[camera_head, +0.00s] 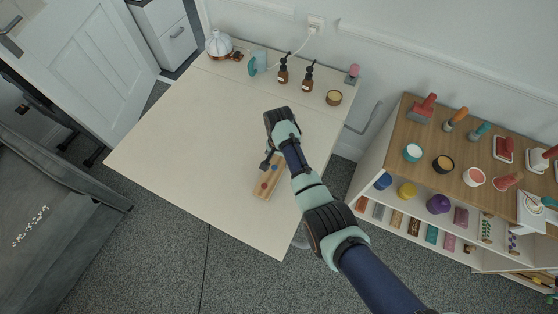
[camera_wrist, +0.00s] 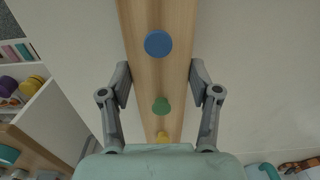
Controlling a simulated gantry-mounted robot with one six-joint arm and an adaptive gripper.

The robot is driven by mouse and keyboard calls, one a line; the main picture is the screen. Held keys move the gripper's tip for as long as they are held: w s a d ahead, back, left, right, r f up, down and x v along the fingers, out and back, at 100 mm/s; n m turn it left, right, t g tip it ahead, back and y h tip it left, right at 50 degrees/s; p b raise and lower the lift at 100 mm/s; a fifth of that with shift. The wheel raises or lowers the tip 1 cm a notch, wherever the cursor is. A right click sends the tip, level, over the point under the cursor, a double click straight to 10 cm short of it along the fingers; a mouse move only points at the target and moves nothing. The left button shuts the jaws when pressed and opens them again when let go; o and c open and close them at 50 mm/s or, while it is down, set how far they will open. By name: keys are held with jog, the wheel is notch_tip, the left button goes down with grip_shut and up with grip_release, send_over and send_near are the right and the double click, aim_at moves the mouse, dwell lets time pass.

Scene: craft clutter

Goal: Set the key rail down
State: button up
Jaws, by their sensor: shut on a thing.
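The key rail (camera_head: 260,191) is a pale wooden board with coloured round pegs. In the wrist view the rail (camera_wrist: 160,75) runs lengthwise between the two fingers of my gripper (camera_wrist: 161,72), with blue, green and yellow pegs in a row. I cannot tell whether its underside touches the table. My wrist and arm hide part of it in the head view.
Two brown bottles (camera_head: 283,76), a small bowl (camera_head: 334,97), a teal-lidded jar (camera_head: 257,62) and a white-domed item (camera_head: 219,44) stand along the table's back edge. A full craft shelf (camera_head: 395,140) is to the right. The table's left and middle are clear.

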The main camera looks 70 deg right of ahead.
aim_at(279, 160)
jog(key=shift+f, duration=0.5)
jog(key=shift+f, duration=0.15)
jog(key=o, duration=1.6)
notch_tip(279, 160, up, 12)
jog(key=p, duration=0.3)
